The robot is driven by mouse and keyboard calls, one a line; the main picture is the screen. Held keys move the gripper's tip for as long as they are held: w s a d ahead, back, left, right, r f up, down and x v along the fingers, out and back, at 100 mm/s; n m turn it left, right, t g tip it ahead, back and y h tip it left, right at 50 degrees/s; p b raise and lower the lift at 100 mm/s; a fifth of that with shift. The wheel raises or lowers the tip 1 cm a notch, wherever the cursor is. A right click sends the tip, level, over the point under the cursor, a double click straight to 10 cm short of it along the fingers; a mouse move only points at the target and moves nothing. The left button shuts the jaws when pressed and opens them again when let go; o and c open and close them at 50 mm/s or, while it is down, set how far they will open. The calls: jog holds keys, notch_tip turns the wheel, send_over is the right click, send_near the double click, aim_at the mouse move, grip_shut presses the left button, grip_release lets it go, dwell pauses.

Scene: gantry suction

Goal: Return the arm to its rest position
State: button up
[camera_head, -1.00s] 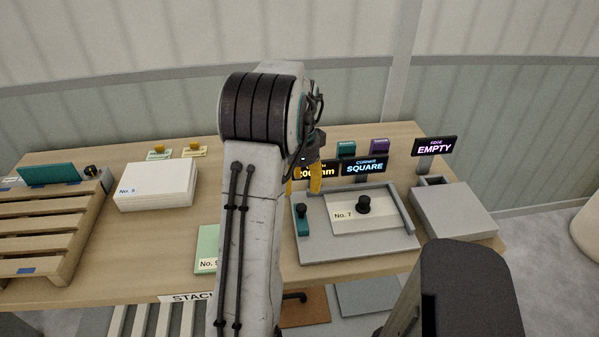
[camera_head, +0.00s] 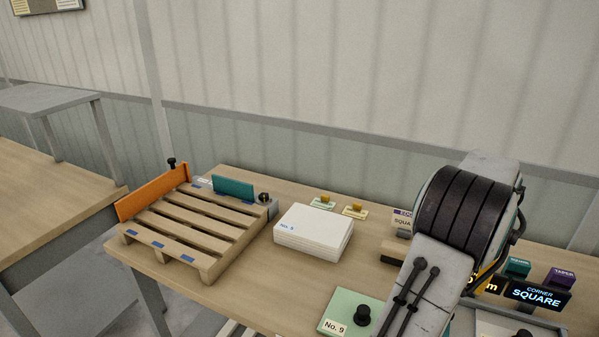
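My arm stands at the right of the head view, bent at a thick joint with black bands, its pale link running down to the bottom edge. My gripper (camera_head: 486,270) is almost wholly hidden behind the arm; only a yellow sliver shows at the link's right side. Whether its fingers are open or shut, or hold anything, cannot be seen.
A wooden bench bears a slatted pallet (camera_head: 185,228) with an orange board (camera_head: 152,192), a white stack (camera_head: 312,232) and a green No. 9 plate (camera_head: 347,312) with a black knob. A CORNER SQUARE sign (camera_head: 537,294) stands right of the arm. Another table (camera_head: 50,200) is at left.

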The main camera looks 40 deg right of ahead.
jog(key=shift+n, duration=0.3)
jog(key=a+f+n+y, duration=0.1)
jog(key=a+f+n, duration=0.5)
jog(key=n, duration=0.6)
jog(key=w+a+r+n+t, duration=0.1)
jog(key=w+a+r+n, duration=0.2)
jog(key=a, duration=0.9)
jog(key=w+a+r+n+t, duration=0.1)
jog(key=w+a+r+n, duration=0.3)
jog(key=a+n, duration=0.5)
jog(key=w+a+r+n+t+h, duration=0.1)
jog(key=w+a+n, duration=0.5)
jog(key=a, duration=0.9)
jog(key=shift+w+a+r+n+t, duration=0.45)
jog(key=shift+w+r, duration=0.2)
jog(key=shift+r, duration=0.6)
